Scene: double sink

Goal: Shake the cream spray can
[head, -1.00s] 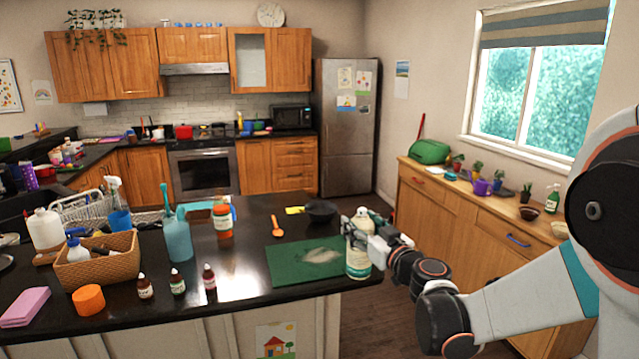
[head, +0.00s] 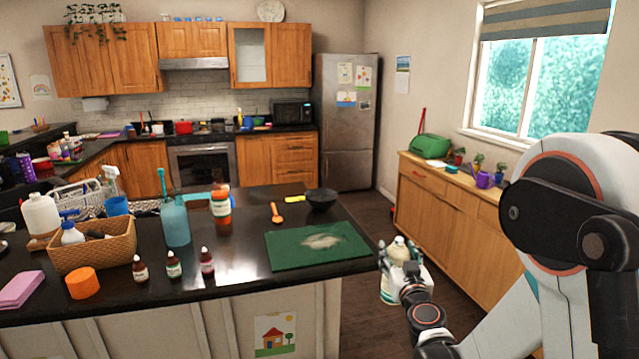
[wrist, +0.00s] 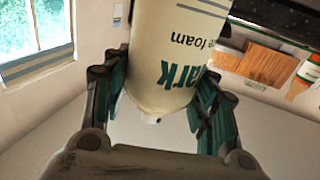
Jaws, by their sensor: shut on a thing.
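The cream spray can is a pale cream-coloured can with dark green lettering, and it fills the upper middle of the wrist view (wrist: 172,60). My gripper (wrist: 165,100) is shut on it, with a finger on each side of its body. In the head view the can (head: 388,292) is held in my gripper (head: 402,270) off the right end of the counter, over the floor. Much of the can is hidden there by the gripper.
The black counter (head: 120,318) lies to the left, with a green mat (head: 285,255) at its right end. Several small bottles and a wicker basket (head: 110,250) stand on it. A wooden sideboard (head: 450,205) is behind the gripper. Open floor (head: 365,235) lies between.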

